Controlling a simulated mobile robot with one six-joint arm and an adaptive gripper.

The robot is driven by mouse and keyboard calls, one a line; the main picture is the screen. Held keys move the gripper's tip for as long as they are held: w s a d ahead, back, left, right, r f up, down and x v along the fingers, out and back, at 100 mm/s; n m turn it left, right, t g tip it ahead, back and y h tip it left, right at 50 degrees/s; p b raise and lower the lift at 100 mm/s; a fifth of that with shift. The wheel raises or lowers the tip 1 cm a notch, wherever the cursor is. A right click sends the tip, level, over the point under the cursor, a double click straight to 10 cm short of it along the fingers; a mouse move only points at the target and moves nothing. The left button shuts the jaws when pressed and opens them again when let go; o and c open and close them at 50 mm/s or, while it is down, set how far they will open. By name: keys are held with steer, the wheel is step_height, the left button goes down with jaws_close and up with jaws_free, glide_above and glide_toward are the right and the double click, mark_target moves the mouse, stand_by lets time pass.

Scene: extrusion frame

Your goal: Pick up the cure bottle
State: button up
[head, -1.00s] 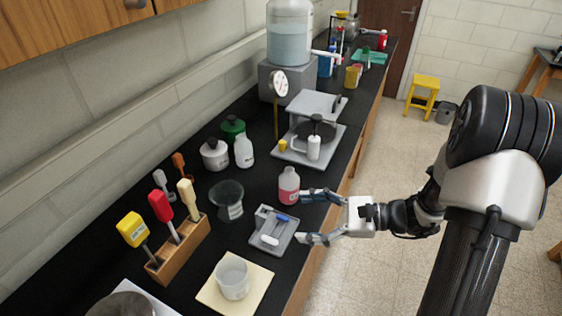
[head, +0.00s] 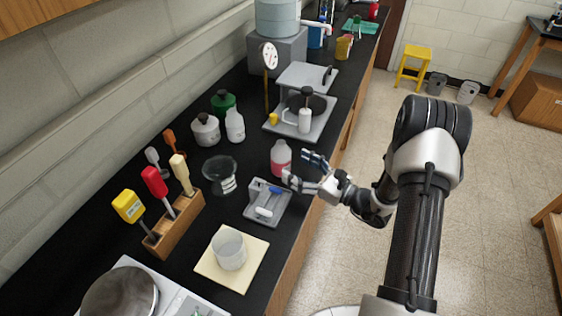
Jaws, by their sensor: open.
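A small clear bottle with pink-red contents and a whitish top (head: 281,158) stands upright on the black counter, near its front edge. A white bottle (head: 235,126) stands farther back, to its left. I cannot read a label that says which is the cure bottle. My gripper (head: 297,168) is open and empty, just to the right of the pink bottle. One finger is beyond the bottle's right side and the other is near its lower right. I cannot tell whether either finger touches it.
A grey tray (head: 252,213) with small items lies in front of the pink bottle. A glass bowl (head: 220,176) is to its left. A plate with a pot and white cup (head: 326,120) stands behind. A beaker (head: 228,250) and wooden tool rack (head: 165,240) are nearer.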

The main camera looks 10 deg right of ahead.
mark_target(289, 164)
steer(key=shift+x, duration=0.8)
steer(key=w+a, duration=0.1)
steer(key=w+a+f+b, duration=0.1)
steer(key=w, duration=0.1)
steer(key=shift+w+a, duration=0.55)
steer(key=shift+w, duration=0.1)
steer(key=shift+c, duration=0.4)
steer(key=c, duration=1.2)
steer(key=shift+r, duration=0.1)
step_height(289, 164, up, 20)
steer(key=p, duration=0.4)
